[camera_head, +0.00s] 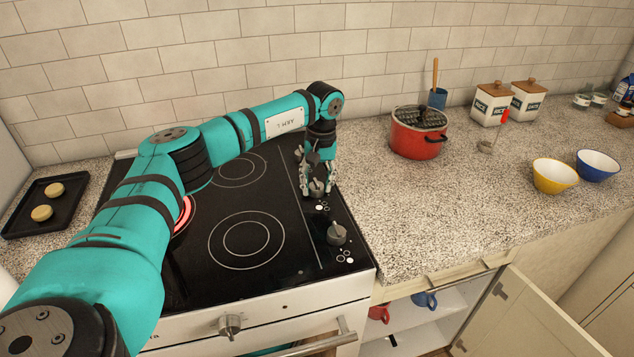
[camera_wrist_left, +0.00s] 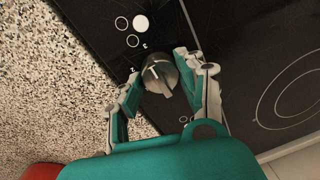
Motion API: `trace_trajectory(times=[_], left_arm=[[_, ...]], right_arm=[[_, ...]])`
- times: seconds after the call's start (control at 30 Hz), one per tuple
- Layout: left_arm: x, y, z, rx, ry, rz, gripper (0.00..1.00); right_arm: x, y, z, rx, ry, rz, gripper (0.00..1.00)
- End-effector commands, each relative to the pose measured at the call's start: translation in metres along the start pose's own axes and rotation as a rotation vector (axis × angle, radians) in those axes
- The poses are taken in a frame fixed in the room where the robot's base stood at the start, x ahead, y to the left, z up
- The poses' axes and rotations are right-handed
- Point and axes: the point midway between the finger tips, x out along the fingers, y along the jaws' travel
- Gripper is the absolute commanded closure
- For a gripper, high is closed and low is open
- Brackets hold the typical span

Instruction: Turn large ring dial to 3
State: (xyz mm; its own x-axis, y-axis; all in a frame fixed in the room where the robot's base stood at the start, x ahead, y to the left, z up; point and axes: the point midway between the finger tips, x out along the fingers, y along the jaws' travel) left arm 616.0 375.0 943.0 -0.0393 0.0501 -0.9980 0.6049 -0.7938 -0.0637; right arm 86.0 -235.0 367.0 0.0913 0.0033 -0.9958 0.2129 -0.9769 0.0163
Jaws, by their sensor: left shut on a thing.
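The black cooktop (camera_head: 275,270) has a strip of knobs along its right side. My left gripper (camera_head: 317,190) reaches down over this strip and is shut on a grey dial (camera_head: 317,187). In the left wrist view the dial (camera_wrist_left: 160,76) sits between the two fingers (camera_wrist_left: 156,84), with a pointer ridge across its top. A nearer dial (camera_head: 336,233) stands free. Dials behind the gripper are partly hidden by it. My right gripper is out of view.
A burner at the left glows red (camera_head: 184,215), partly behind my left arm. A red pot (camera_head: 418,135) stands on the counter to the right. An oven knob (camera_head: 230,325) is on the front. A cabinet door (camera_head: 535,315) hangs open at lower right.

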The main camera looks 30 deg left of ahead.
Motion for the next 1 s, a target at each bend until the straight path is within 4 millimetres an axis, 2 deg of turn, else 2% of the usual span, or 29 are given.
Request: trace_trajectory(times=[0.03,0.07,0.2,0.57,0.67,1.0], left_arm=[[-0.003,0.0,-0.002,-0.002,0.007,0.005,0.94],[-0.003,0.0,-0.002,-0.002,0.007,0.005,0.58],[-0.002,0.0,-0.001,-0.002,0.005,0.004,0.39],[-0.006,0.001,-0.001,-0.001,0.003,0.002,0.38],[-0.019,0.001,-0.001,-0.001,0.004,0.003,0.38],[-0.09,0.001,-0.001,-0.002,0.004,0.004,0.38]], right_arm=[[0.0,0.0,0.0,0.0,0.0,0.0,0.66],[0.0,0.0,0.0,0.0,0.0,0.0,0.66],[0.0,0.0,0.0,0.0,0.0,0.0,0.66],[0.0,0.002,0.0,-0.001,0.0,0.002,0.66],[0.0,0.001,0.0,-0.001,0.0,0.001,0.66],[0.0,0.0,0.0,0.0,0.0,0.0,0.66]])
